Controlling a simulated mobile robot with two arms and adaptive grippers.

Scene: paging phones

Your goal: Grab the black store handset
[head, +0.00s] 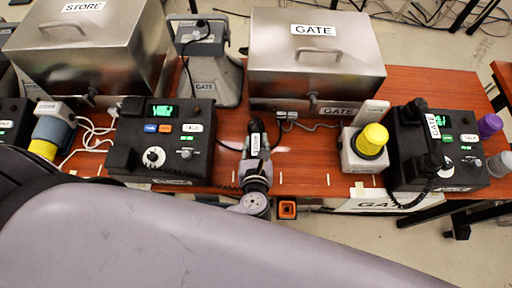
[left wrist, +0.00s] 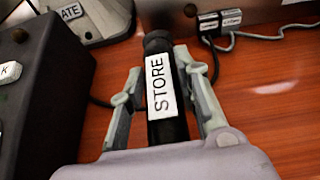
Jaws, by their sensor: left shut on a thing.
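The black store handset (head: 254,128) is near the middle of the table in the head view, with a white STORE label. My left gripper (head: 256,153) is shut on it, a finger on each side. In the left wrist view the handset (left wrist: 161,88) stands between the fingers of the left gripper (left wrist: 158,66), its label facing the camera. I cannot tell whether the handset touches the table. The black store phone base (head: 160,142) with a green display sits to its left. My right gripper is not in view.
A metal STORE box (head: 85,50) and a metal GATE box (head: 315,55) stand behind. A grey GATE speaker (head: 207,70) stands between them. At right are a yellow-capped beacon (head: 370,141) and a phone base (head: 462,160) with a GATE handset (head: 432,127). Bare wood lies right of the gripper.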

